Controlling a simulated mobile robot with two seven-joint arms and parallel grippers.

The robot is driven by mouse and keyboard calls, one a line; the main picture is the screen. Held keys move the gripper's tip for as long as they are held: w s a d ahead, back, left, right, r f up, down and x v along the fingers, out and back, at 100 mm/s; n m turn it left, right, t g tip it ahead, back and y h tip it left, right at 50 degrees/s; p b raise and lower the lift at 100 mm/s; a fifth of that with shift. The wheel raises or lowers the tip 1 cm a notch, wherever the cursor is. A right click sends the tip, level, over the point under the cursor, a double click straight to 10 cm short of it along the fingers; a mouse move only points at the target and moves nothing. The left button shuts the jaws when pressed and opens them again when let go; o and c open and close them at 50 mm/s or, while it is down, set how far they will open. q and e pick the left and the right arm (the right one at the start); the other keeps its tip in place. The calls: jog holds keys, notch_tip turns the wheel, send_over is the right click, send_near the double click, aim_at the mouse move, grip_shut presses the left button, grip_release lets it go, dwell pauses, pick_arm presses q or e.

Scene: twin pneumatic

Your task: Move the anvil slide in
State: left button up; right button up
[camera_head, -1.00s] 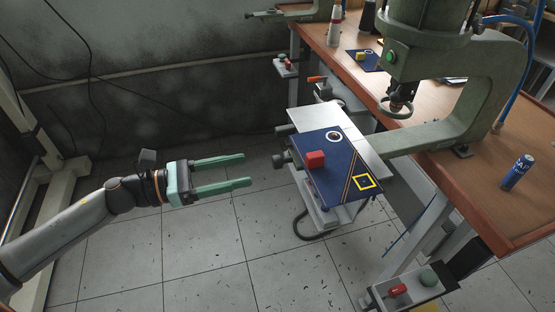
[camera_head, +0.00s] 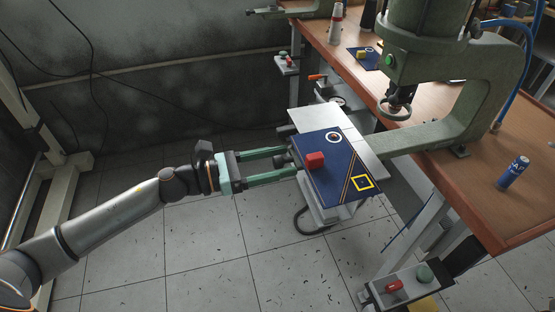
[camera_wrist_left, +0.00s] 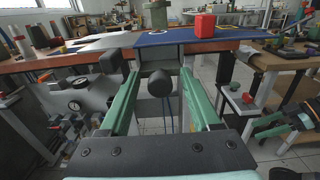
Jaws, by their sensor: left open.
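The anvil slide carries a blue mat (camera_head: 335,180) and a pale metal plate (camera_head: 309,118), and it sticks out from the press (camera_head: 455,130) toward the left. A dark round knob (camera_wrist_left: 163,83) on its near end shows in the left wrist view. My left gripper (camera_head: 290,161) is open at the slide's left end. Its green fingers lie on either side of the knob, and I see no clear contact. A red cube (camera_head: 315,160) sits on the blue mat, which bears a white ring and a yellow square.
The wooden bench (camera_head: 460,195) runs along the right, with a blue can (camera_head: 514,171) near its edge. A control box with a red and a green button (camera_head: 424,274) hangs at the lower right.

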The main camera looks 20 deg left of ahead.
pick_arm(q)
grip_shut()
dwell(0.4)
dwell(0.9)
